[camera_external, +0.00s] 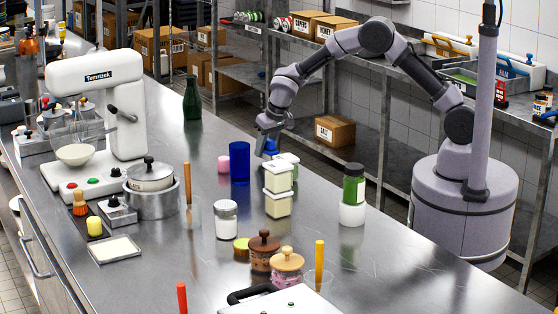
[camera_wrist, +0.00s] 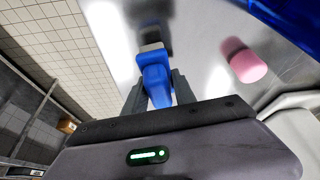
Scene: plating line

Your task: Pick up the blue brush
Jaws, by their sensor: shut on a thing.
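The blue brush (camera_wrist: 155,82) is between the two fingers of my gripper (camera_wrist: 159,90) in the wrist view. The fingers are shut on the brush.
A blue cup (camera_external: 240,162) and a pink piece (camera_external: 224,165) stand left of the brush. Stacked pale containers (camera_external: 278,190) are close in front. A green-filled jar (camera_external: 353,190) stands to the right. The steel counter (camera_external: 400,258) is clear at front right.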

